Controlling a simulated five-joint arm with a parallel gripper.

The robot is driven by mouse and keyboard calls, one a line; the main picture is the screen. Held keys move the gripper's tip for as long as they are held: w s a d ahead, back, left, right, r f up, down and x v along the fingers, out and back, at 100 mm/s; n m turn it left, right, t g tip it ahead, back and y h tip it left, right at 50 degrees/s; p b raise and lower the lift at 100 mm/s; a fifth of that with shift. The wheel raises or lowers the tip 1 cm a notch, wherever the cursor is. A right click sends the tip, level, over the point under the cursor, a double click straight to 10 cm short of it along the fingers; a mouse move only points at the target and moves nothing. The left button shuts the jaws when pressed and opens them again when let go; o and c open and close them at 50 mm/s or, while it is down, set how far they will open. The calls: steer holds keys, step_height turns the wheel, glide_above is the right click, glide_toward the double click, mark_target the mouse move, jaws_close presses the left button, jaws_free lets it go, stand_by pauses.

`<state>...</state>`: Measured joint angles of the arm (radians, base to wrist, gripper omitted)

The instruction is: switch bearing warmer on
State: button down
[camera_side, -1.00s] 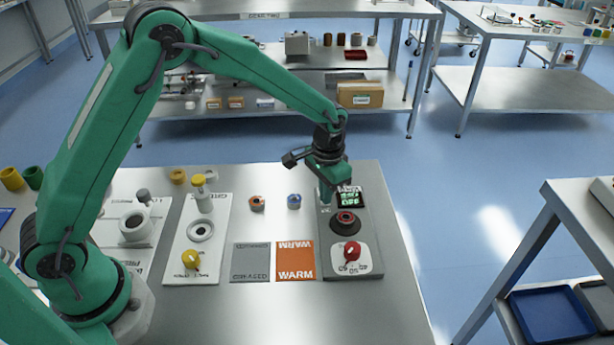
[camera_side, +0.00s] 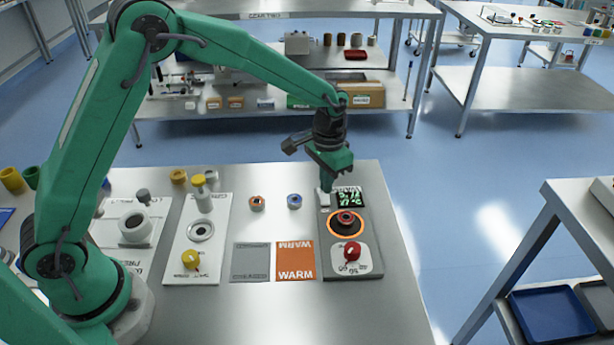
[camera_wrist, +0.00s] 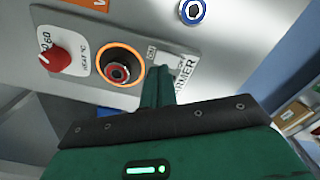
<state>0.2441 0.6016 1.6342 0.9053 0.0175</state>
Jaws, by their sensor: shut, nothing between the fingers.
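The bearing warmer (camera_side: 366,262) is a grey panel at the right of the bench. Its round heater, with a red-rimmed ring (camera_side: 346,218) in the middle, is circled by a glowing orange ring. Its small display (camera_side: 349,198) is lit with green and white characters too small to read. A white rocker switch (camera_side: 324,199) sits left of the display. The red heat knob (camera_side: 352,251) is at the near end; it also shows in the wrist view (camera_wrist: 56,59). My gripper (camera_side: 326,187) is shut and empty, its tips just above the switch; contact cannot be told. In the wrist view my fingers (camera_wrist: 158,75) partly hide the switch area.
Orange (camera_side: 296,261) and grey (camera_side: 250,262) mats lie left of the warmer. A copper-coloured ring (camera_side: 257,203) and a blue ring (camera_side: 294,201) lie behind them. A white panel with a yellow knob (camera_side: 191,259) stands farther left. The bench front is clear.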

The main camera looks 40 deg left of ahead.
mark_target(324, 202)
steer(key=shift+r, duration=1.7)
steer(key=s+a+r+n+t, duration=0.1)
steer(key=s+a+r, duration=0.3)
steer(key=s+r, duration=0.25)
steer(key=s+a+r+t, duration=0.2)
steer(key=s+a+r, duration=0.25)
steer(key=r, duration=0.25)
steer(key=s+a+r+n+t, duration=0.1)
steer(key=s+a+n+t, duration=0.1)
steer(key=s, duration=1.3)
steer(key=shift+s+a+r+t, duration=0.2)
steer(key=shift+a+t, duration=0.1)
steer(key=shift+a, duration=0.5)
steer(key=shift+w+r, duration=0.1)
steer(key=shift+w, duration=0.05)
